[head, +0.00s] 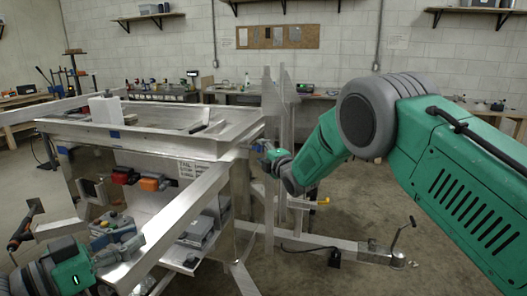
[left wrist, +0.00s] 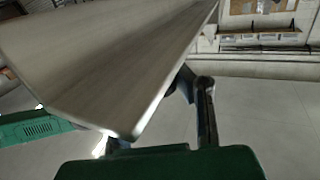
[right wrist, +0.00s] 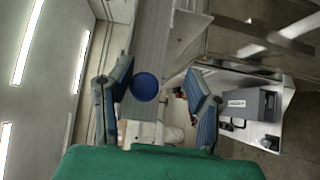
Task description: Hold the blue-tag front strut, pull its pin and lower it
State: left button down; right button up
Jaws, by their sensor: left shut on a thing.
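A long bare aluminium strut (head: 182,212) slants from the lower left up to the trailer's front corner. My left gripper (head: 120,250) is shut on its lower end; the strut fills much of the left wrist view (left wrist: 105,70), where one finger shows beside it. My right gripper (head: 268,157) is at the strut's upper end by the front corner. In the right wrist view its fingers (right wrist: 163,88) are apart, with a blue disc (right wrist: 145,87) on an aluminium bar (right wrist: 151,45) between them. I cannot tell whether either finger touches the disc. I see no separate pin.
The aluminium trailer frame (head: 160,140) stands at the left, with a small blue mark on its rail (head: 115,134). Upright aluminium posts (head: 285,110) rise close to my right gripper. A tongue with a jack (head: 396,258) extends right along the floor. Open floor lies at the lower right.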

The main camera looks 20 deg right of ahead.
jog(key=shift+r, duration=0.3)
jog(key=s+d, duration=0.2)
jog(key=s, duration=0.9)
jog(key=shift+s+d+f, duration=0.2)
jog(key=shift+s+f, duration=0.05)
